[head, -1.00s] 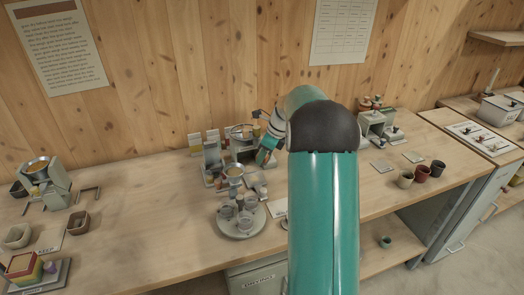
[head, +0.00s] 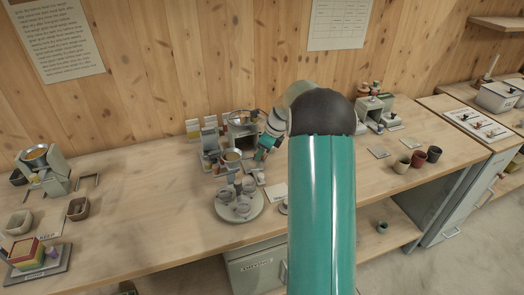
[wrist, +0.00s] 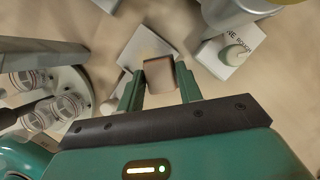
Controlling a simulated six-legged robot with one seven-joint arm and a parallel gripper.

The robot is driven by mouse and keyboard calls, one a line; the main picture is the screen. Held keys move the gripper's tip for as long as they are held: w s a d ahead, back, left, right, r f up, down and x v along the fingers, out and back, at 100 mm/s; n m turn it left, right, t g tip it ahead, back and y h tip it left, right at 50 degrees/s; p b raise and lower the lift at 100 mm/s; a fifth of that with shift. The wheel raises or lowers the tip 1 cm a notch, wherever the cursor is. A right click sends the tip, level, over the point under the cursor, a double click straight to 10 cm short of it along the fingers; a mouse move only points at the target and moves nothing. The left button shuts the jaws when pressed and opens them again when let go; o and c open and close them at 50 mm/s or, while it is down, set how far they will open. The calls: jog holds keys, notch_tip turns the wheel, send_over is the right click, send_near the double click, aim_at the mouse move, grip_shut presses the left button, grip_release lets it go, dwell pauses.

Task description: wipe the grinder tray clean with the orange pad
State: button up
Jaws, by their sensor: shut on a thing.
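My gripper (wrist: 158,84) has two green fingers shut on a small brownish-orange pad (wrist: 159,74) in the wrist view. The pad's far end lies over a pale square tray (wrist: 146,44), which seems to be the grinder tray. A faint yellowish patch shows on the tray beyond the pad. I cannot tell whether the pad touches the tray. In the head view my gripper (head: 267,143) is small and partly hidden by my arm, beside the grey machine (head: 240,133) at the back of the bench. The pad cannot be made out there.
A round carousel with several cups (head: 239,206) stands in front of the machine; it also shows at left in the wrist view (wrist: 82,84). A labelled block with a knob (wrist: 234,53) sits right of the tray. Several cups (head: 418,160) stand farther right.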

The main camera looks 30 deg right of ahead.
jog(key=shift+f, duration=1.05)
dwell(0.4)
jog(key=shift+w+a+r, duration=0.1)
jog(key=shift+w+a, duration=0.1)
jog(key=shift+a, duration=0.55)
jog(key=shift+w+a, duration=0.2)
jog(key=shift+a, duration=0.5)
jog(key=shift+w+a, duration=0.2)
jog(key=shift+a, duration=0.6)
jog(key=shift+w+a, duration=0.2)
jog(key=shift+a, duration=0.6)
jog(key=shift+s+d, duration=0.2)
jog(key=shift+d, duration=0.65)
jog(key=shift+s+d, duration=0.2)
jog(key=shift+d, duration=0.6)
jog(key=shift+s+d+f, duration=0.1)
jog(key=shift+s+d, duration=0.1)
jog(key=shift+d, duration=0.5)
jog(key=shift+s+d+f, duration=0.1)
jog(key=shift+s+d, duration=0.1)
jog(key=shift+d, duration=0.5)
jog(key=shift+r, duration=0.1)
jog(key=shift+r, duration=2.95)
